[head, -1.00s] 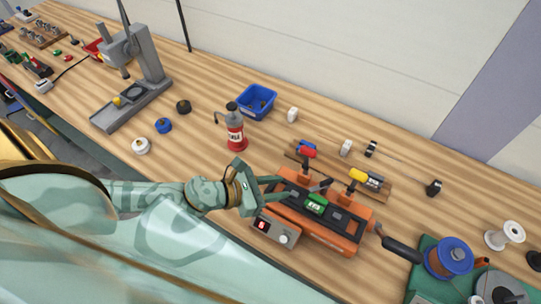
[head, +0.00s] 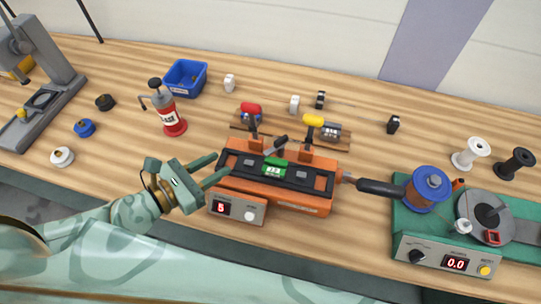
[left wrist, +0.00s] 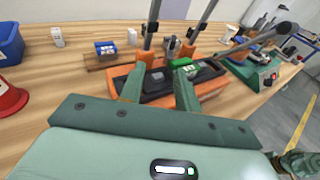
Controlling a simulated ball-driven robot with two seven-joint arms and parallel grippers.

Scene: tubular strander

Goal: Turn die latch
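An orange machine (head: 290,200) with a black top stands on the bench. A green die block (head: 273,168) with white marking sits in its middle; it also shows in the left wrist view (left wrist: 186,66). A short dark lever (head: 277,145), possibly the latch, lies tilted behind the block. Two upright levers have a red knob (head: 251,109) and a yellow knob (head: 314,119). My left gripper (head: 222,166) is open and empty at the machine's left end, its fingers pointing toward the die block. In the left wrist view the spread fingers (left wrist: 160,92) overlap the machine's front.
A grey control box (head: 237,208) sits at the machine's front left. A red grease can (head: 170,118) and blue bin (head: 184,77) stand at back left.

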